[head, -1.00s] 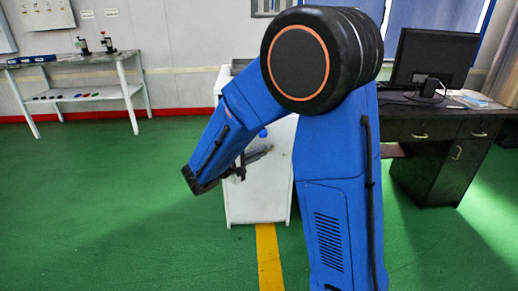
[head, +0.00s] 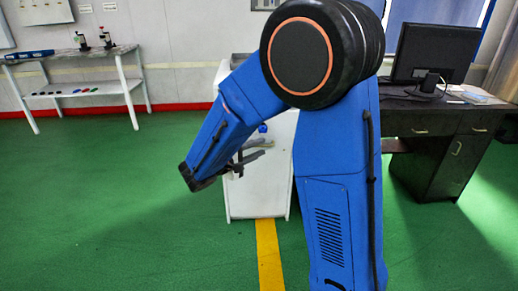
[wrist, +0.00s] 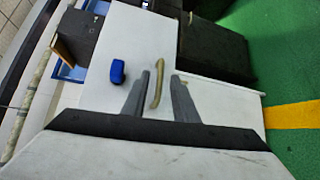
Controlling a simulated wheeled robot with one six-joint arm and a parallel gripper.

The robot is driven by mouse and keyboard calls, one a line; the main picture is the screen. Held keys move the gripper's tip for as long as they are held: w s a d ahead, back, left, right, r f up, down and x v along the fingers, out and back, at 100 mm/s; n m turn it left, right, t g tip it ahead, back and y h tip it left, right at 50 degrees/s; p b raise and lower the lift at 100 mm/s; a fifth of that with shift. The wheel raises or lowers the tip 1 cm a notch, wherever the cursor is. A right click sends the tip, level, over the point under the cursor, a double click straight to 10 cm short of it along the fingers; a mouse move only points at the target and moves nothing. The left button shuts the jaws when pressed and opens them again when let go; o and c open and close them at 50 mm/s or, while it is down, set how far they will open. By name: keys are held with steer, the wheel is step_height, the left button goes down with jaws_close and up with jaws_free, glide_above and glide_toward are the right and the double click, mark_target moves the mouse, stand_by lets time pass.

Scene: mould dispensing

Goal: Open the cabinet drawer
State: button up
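The white cabinet (head: 258,195) stands behind my arm in the head view. In the wrist view its white front (wrist: 220,95) fills the middle. A tan bar handle (wrist: 158,80) on that front lies between my two gripper fingers. My gripper (wrist: 160,75) is open, one finger on each side of the handle, with gaps visible; I cannot tell how far the tips are from the front. In the head view my gripper (head: 268,148) is before the cabinet, its fingers apart. A blue knob-like part (wrist: 117,71) is left of the handle; it also shows in the head view (head: 263,128).
A dark desk (head: 425,130) with a monitor (head: 433,55) stands at the right. A white table (head: 75,62) with small items is at the back left. The green floor (head: 110,200) is clear, with a yellow stripe (head: 268,255) before the cabinet.

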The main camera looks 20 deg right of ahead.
steer(key=v, duration=1.6)
steer(key=shift+s+a, duration=0.15)
steer(key=shift+a, duration=0.1)
steer(key=shift+d, duration=0.1)
steer(key=s+d+f+m+g+y, duration=0.25)
steer(key=s+d+g+y, duration=0.3)
steer(key=s+d, duration=0.75)
steer(key=s+a+m+t+y, duration=0.1)
steer(key=s+m+t+y, duration=0.2)
steer(key=s+y, duration=0.6)
steer(key=shift+s+m+t, duration=0.35)
steer(key=shift+s+m, duration=0.1)
steer(key=shift+s, duration=1.2)
steer(key=shift+r+y, duration=0.15)
steer(key=shift+y, duration=0.1)
